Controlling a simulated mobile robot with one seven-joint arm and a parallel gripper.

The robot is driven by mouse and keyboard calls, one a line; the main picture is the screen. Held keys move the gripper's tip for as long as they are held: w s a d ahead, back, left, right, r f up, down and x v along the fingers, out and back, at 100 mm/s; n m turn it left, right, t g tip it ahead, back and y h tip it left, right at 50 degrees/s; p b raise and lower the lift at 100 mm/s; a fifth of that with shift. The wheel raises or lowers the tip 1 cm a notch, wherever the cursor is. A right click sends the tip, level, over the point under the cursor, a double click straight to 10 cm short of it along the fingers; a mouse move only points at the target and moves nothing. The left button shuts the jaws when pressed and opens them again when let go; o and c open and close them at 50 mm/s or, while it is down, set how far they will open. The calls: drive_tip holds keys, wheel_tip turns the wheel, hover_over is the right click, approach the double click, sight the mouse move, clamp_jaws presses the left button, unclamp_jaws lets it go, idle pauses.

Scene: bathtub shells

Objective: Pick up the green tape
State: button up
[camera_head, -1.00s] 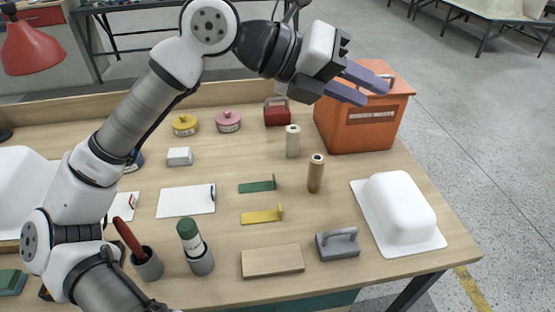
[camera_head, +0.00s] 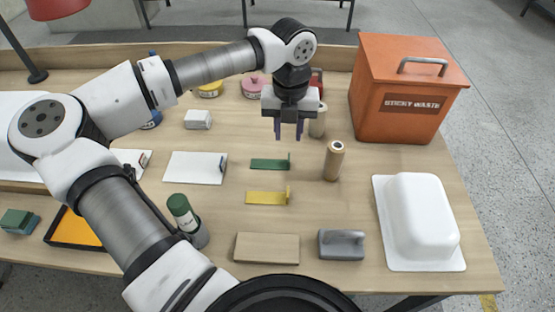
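The green tape (camera_head: 270,164) is a thin flat strip on the wooden table, with a short tab standing up at its right end. My gripper (camera_head: 288,130) points down just behind and above it in the picture. Its two purple fingers are apart with nothing between them. The green strip is in full view.
A yellow strip (camera_head: 267,197) with a similar tab lies in front of the green one. A tan roll (camera_head: 333,160) and a paler roll (camera_head: 318,121) stand to the right. An orange sticky waste bin (camera_head: 400,95) stands at the back right. A white card (camera_head: 195,168) lies left.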

sight(289, 157)
drive_tip(key=f, duration=0.2)
drive_tip(key=f+p, duration=0.1)
drive_tip(key=f, duration=0.2)
drive_tip(key=f+p, duration=0.1)
drive_tip(key=f, duration=0.2)
drive_tip(key=shift+d, duration=0.25)
clamp_jaws()
